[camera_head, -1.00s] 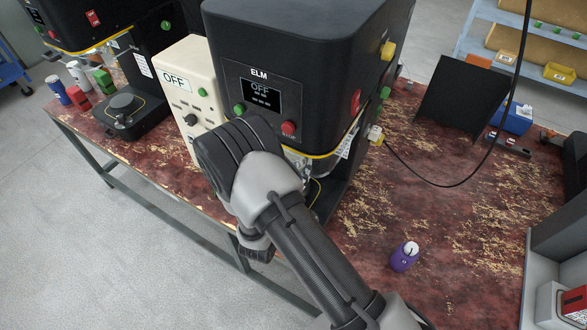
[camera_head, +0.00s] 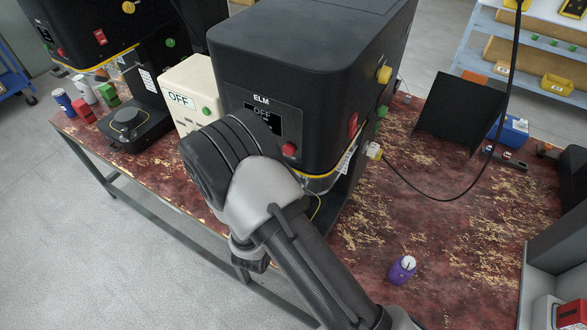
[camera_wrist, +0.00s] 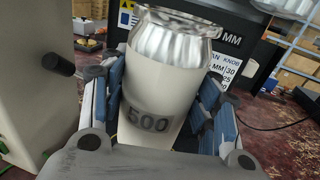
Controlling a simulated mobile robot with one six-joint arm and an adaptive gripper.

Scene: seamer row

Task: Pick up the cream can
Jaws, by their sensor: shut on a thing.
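The cream can (camera_wrist: 158,85) fills the middle of the wrist view. It has a bare silver neck and rim, a cream body and the dark marking "500". My gripper (camera_wrist: 160,110) is shut on it, with blue finger pads against its left and right sides. The can looks roughly upright, tilted a little in the wrist view. Its lower end is hidden by my gripper's palm. In the head view my arm hides the can and my fingers, in front of the black ELM machine (camera_head: 310,75).
A cream control box (camera_head: 190,88) marked OFF stands left of the ELM machine. A black cable (camera_head: 430,195) loops across the right. The table around the purple can is clear.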

